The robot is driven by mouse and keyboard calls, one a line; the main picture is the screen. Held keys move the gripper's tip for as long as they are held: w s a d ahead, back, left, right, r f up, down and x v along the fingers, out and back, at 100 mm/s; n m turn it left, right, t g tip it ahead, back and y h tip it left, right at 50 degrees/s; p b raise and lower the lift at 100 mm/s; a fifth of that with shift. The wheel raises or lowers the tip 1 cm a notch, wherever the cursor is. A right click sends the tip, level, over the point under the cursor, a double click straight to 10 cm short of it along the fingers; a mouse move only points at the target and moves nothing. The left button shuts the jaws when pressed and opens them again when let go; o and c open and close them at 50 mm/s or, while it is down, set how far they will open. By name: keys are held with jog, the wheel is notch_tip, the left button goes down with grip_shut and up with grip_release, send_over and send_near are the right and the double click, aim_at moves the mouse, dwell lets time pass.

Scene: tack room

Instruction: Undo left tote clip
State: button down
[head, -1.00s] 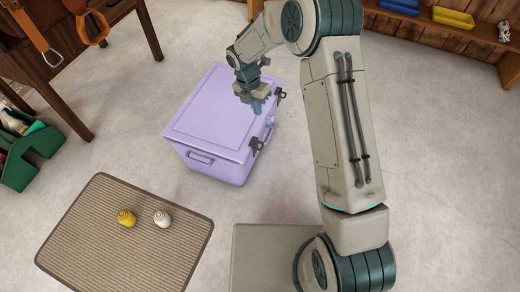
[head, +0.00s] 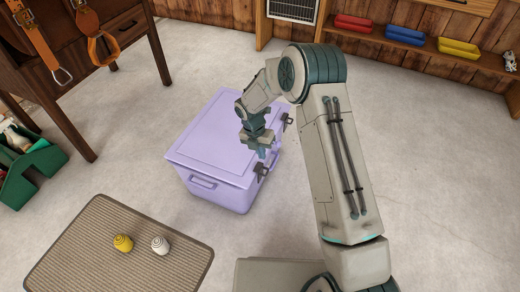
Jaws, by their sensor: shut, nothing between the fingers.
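The lavender tote (head: 217,134) stands on the floor with its lid down. Two dark clips sit along its right-hand edge: a nearer clip (head: 261,170) and a farther clip (head: 288,119). Whether each clip is fastened is too small to tell. My gripper (head: 265,153) points down at the lid's right edge, just above the nearer clip in the picture. Its fingers are shut with nothing held. I cannot tell whether the fingertips touch the clip or the lid.
A ribbed mat-topped surface (head: 95,255) at lower left bears a yellow item (head: 123,243) and a white item (head: 160,245). A green caddy (head: 35,172) and wooden table (head: 85,148) are left. A shelf with coloured bins (head: 405,35) is behind.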

aim_at(261, 174)
notch_tip(261, 174, down, 8)
jog(key=d+b, duration=0.1)
jog(key=b, duration=0.2)
jog(key=shift+s+d, duration=0.2)
jog(key=shift+s, duration=0.05)
jog(key=shift+s, duration=0.1)
